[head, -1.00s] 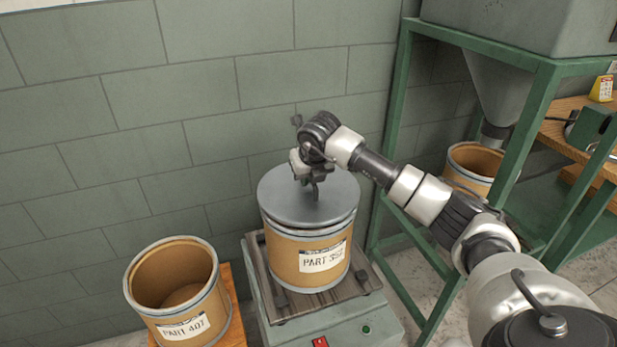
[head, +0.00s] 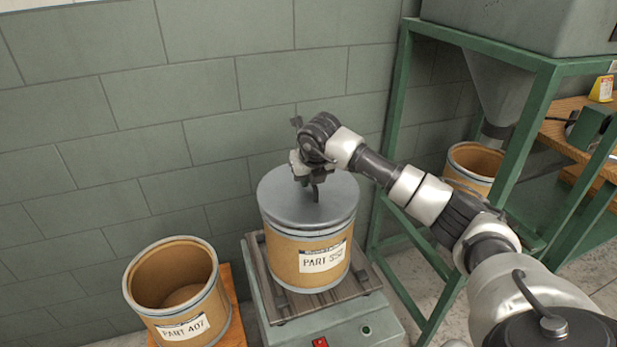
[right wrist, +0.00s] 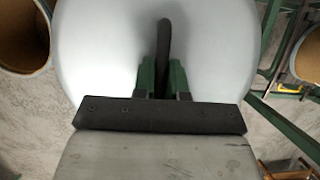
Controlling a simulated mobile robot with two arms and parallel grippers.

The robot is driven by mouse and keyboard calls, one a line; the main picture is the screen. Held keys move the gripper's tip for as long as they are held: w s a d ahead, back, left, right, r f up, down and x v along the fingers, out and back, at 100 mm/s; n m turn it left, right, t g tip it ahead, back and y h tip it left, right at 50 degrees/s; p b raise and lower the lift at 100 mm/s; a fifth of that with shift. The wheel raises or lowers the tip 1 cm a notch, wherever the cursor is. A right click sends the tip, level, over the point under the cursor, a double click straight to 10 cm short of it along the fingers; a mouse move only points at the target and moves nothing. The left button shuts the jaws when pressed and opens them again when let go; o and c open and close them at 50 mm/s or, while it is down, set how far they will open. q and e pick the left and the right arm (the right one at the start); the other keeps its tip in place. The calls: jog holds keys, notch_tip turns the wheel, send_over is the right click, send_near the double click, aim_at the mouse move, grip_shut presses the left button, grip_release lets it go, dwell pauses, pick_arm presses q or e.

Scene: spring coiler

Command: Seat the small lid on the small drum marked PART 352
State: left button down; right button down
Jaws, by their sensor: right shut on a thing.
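The small drum marked PART 352 (head: 308,262) stands upright on a scale-like platform in the head view. The grey small lid (head: 285,205) lies over its top, close against the rim and looking about level. My right gripper (head: 312,182) is above the lid, shut on its dark handle. In the right wrist view the green-sided fingers (right wrist: 162,78) are on either side of the dark handle (right wrist: 163,45), with the pale lid (right wrist: 100,50) filling the middle. The far side of the drum rim is hidden. My left gripper is not in view.
An open drum marked PART 407 (head: 180,290) stands at left on a wooden base. The platform (head: 375,300) carries the PART 352 drum. A green frame (head: 395,130) with a hopper stands at right, with another open drum (head: 474,165) beneath. A grey block wall is behind.

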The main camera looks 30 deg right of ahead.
jog(key=shift+r, duration=0.1)
jog(key=c, duration=0.5)
grip_release()
dwell(0.3)
notch_tip(320, 180, up, 12)
jog(key=p, duration=0.7)
jog(key=shift+p, duration=0.4)
dwell(0.3)
dwell(0.7)
